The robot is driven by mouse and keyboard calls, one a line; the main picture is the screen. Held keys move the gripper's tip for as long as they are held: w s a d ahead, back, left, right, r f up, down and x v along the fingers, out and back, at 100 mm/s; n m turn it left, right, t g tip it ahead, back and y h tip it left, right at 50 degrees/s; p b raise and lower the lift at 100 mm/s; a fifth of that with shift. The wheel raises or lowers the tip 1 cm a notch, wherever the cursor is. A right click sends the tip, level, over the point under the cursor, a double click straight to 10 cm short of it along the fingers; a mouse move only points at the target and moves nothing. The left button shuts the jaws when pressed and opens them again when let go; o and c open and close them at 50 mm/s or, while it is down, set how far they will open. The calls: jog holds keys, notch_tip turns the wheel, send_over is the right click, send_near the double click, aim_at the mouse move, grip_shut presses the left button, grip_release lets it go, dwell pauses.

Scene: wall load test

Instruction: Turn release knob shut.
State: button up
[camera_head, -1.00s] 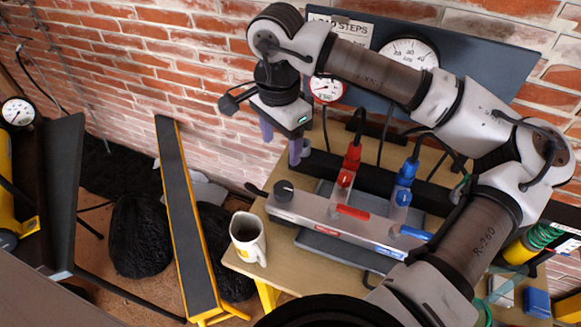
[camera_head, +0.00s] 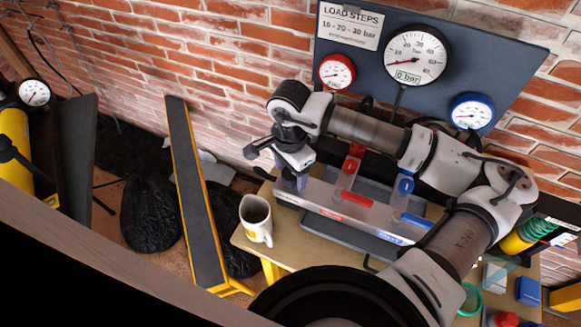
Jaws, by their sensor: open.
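The silver valve block (camera_head: 315,203) lies on the wooden bench, with a red lever (camera_head: 355,198) and a blue lever (camera_head: 416,221) on its front. The dark release knob at that end is mostly hidden by my gripper. A short black handle (camera_head: 264,174) sticks out to the left there. I cannot tell whether the fingers touch the knob or stand around it. The large white gauge (camera_head: 415,56) on the panel shows 0 bar.
A white mug (camera_head: 256,220) stands at the bench's left edge, close to the block. A red gauge (camera_head: 336,71) and a blue gauge (camera_head: 471,114) hang on the dark panel (camera_head: 365,80). A yellow-edged beam (camera_head: 195,200) leans left of the bench. Small items lie at the right.

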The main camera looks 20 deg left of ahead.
jog(key=shift+c, duration=0.4)
jog(key=c, duration=0.9)
jog(key=shift+f, duration=0.1)
